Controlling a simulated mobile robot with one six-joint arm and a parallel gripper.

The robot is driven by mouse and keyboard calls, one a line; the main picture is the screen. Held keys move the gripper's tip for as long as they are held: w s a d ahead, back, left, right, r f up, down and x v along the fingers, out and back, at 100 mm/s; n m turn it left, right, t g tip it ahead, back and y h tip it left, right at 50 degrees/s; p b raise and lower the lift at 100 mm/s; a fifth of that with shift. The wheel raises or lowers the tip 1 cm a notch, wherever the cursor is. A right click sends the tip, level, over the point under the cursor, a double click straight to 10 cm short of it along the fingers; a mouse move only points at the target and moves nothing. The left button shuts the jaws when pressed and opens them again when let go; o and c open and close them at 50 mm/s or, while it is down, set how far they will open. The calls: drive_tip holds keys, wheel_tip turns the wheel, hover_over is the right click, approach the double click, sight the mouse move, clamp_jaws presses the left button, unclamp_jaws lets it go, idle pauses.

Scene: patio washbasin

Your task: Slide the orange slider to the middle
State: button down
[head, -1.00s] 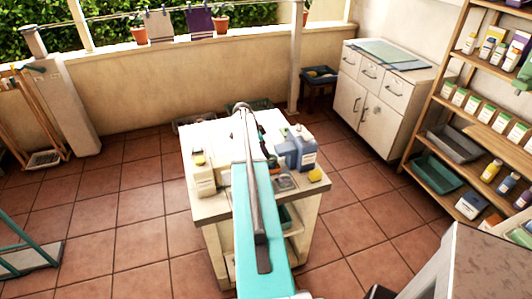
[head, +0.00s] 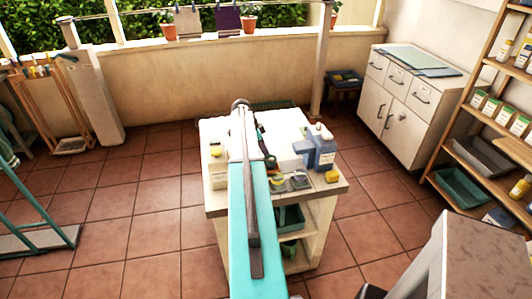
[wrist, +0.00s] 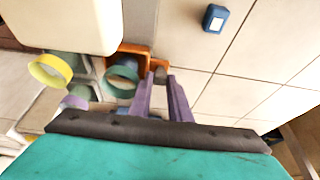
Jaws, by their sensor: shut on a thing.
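In the wrist view my gripper (wrist: 160,84) has its two purple fingers close together, shut on a small part of the orange slider (wrist: 130,49). The slider shows as an orange, angled piece just beyond the fingertips. A dark bit shows between the tips. In the head view my turquoise arm reaches over a white table (head: 335,188), and its own links hide the gripper and the slider there.
Green (wrist: 122,80) and yellow (wrist: 50,70) rings stand left of the fingers. A large cream object (wrist: 65,22) is beyond them. Tiled floor is open to the left.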

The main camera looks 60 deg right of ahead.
drive_tip(key=shift+w, duration=0.1)
drive_tip(key=c, duration=1.9)
unclamp_jaws()
drive_tip(key=shift+r, duration=0.15)
drive_tip(key=shift+b+v, duration=1.9)
drive_tip(key=shift+v, duration=4.85)
drive_tip(key=shift+a+r, duration=0.1)
